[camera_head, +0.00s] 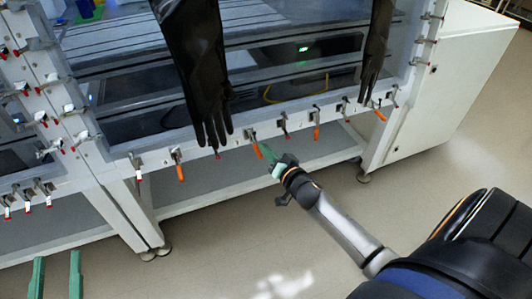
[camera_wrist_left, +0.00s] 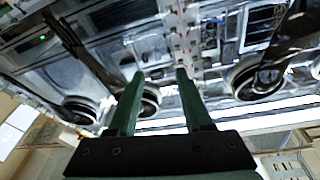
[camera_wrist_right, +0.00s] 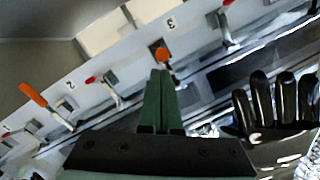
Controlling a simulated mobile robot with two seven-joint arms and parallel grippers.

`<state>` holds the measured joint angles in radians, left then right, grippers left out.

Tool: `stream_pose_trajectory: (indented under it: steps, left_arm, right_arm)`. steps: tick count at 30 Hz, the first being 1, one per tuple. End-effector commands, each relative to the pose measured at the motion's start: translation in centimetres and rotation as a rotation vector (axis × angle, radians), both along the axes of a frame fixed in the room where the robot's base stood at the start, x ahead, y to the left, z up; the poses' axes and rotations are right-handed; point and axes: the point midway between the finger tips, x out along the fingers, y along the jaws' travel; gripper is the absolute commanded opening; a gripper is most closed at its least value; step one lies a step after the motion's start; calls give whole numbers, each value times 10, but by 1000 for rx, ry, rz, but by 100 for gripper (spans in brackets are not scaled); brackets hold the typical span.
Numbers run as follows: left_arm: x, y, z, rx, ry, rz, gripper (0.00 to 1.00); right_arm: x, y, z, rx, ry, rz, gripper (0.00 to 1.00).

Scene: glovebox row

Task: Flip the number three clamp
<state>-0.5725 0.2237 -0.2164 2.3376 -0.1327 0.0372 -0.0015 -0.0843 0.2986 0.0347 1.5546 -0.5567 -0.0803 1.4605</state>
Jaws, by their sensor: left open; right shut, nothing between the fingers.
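The number three clamp has an orange handle (camera_head: 257,150) and sits on the glovebox's lower front rail. In the right wrist view, its orange tip (camera_wrist_right: 162,54) points towards the camera beside the "3" label (camera_wrist_right: 171,22). My right gripper (camera_head: 264,150) is shut and empty, its green fingertips (camera_wrist_right: 160,74) right at the handle's end. I cannot tell whether they touch it. My left gripper (camera_head: 57,256) is open and empty at the lower left, away from the clamps. Its parted fingers also show in the left wrist view (camera_wrist_left: 160,74).
A black glove (camera_head: 212,110) hangs just left of my right gripper; another (camera_head: 376,50) hangs farther right. Neighbouring clamps, one red-tipped (camera_head: 283,125) and one orange (camera_head: 316,130), line the rail to the right. The floor (camera_head: 200,255) in front is clear.

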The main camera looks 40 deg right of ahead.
Motion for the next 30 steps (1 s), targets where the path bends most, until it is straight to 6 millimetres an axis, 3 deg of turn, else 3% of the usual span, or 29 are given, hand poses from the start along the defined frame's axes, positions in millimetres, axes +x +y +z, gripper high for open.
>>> stream_pose_trajectory:
  steps: [6,21,27,30]
  left_arm:
    - [-2,-1,13,0,-54,-7,50]
    - [-4,-1,15,2,-77,-10,50]
    - [-18,-5,61,1,-273,-43,50]
    - [-23,-6,71,1,-316,-51,50]
  right_arm:
    - [1,2,-4,-1,0,0,0]
    - [-1,3,-5,-1,-7,0,0]
    - [-8,3,-9,-5,-32,-1,0]
    - [-9,2,-8,-9,-41,-1,0]
